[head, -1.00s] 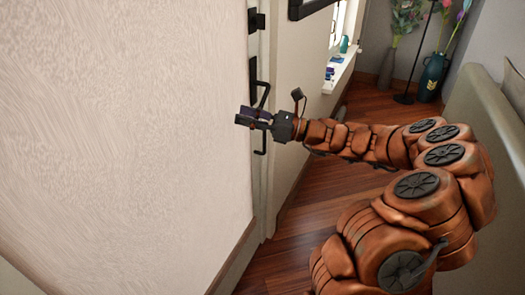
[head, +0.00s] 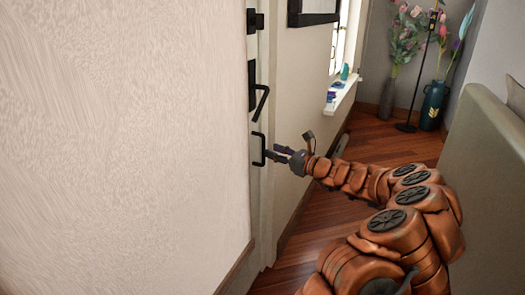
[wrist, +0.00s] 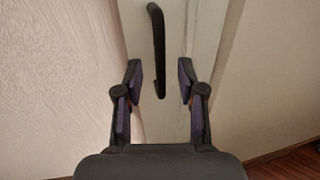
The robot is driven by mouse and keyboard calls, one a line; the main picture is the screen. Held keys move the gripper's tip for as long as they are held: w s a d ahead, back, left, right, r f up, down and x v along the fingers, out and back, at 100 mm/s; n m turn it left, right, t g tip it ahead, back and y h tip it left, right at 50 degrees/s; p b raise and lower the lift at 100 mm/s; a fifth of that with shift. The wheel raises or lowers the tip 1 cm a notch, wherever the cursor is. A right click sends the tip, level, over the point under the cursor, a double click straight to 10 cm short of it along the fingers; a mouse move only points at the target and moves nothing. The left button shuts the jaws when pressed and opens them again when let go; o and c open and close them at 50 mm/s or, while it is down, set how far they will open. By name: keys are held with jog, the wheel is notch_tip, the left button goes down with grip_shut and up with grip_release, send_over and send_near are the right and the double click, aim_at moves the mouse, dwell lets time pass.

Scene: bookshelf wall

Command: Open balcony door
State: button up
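The balcony door appears as a narrow pale strip (head: 264,215) seen nearly edge-on beside the textured wall. It carries a black lever handle (head: 261,103) tilted off its plate, and a black U-shaped pull (head: 258,150) below it. My gripper (head: 272,155) is at the height of the pull, just right of it. In the wrist view a dark handle bar (wrist: 157,45) runs down between the two fingers of my gripper (wrist: 160,75), with gaps on both sides. The fingers are open. Whether the bar is at fingertip depth is unclear.
A textured pale wall (head: 120,140) fills the left. A grey-green sofa-like piece (head: 487,165) stands on the right. Wooden floor (head: 385,140) leads back to flower vases (head: 433,105) and a thin black stand (head: 407,127). A white sill (head: 343,95) juts out behind.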

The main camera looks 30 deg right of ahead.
aim_at(264, 162)
jog(key=shift+b+x, duration=0.4)
jog(key=shift+x, duration=2.15)
grip_shut()
